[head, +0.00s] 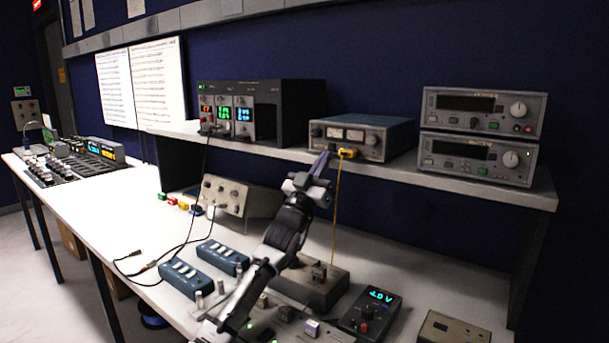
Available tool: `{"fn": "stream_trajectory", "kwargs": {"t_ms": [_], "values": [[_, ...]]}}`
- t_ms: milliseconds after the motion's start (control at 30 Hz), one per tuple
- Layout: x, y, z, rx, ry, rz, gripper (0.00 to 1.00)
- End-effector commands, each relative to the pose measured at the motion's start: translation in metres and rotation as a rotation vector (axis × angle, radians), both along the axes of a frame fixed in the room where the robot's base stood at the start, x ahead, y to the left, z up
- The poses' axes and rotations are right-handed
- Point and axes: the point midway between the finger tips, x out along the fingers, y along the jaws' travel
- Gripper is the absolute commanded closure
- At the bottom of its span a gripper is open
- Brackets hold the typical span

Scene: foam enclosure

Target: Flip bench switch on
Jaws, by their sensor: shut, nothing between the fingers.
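My arm reaches up from the bottom middle over the bench (118,215). My gripper (321,162) is at its upper end, fingers together and empty, in front of the shelf edge. In the picture it lies just left of a yellow plug on the blue-grey meter unit (362,138); I cannot tell whether they touch. I cannot tell for sure which part is the bench switch. A brown box (330,290) with a small dark raised part on top (319,271) stands on the bench, partly hidden by my arm. A small purple-topped block (312,327) sits nearer the front.
The shelf (400,175) carries a dark rack unit (290,105) and two stacked grey instruments (480,135). Below are blue switch boxes (190,278), a beige knob box (228,195) and a dark meter (370,312). Cables lie at left; a yellow cable (335,215) hangs down.

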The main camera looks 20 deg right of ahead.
Motion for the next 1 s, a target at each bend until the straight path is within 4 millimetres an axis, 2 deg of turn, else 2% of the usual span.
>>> {"fn": "stream_trajectory", "kwargs": {"t_ms": [33, 100, 300, 500, 700, 1000], "values": [[-0.003, 0.007, -0.013, -0.001, 0.001, 0.003, 1.0], [-0.009, 0.016, -0.022, -0.002, 0.001, 0.003, 1.0], [-0.04, 0.056, -0.018, -0.002, -0.001, 0.005, 1.0], [-0.066, 0.087, -0.016, 0.001, -0.001, 0.005, 1.0], [-0.079, 0.103, -0.015, 0.001, 0.0, 0.003, 1.0], [-0.081, 0.106, -0.014, 0.0, 0.001, 0.002, 1.0]]}}
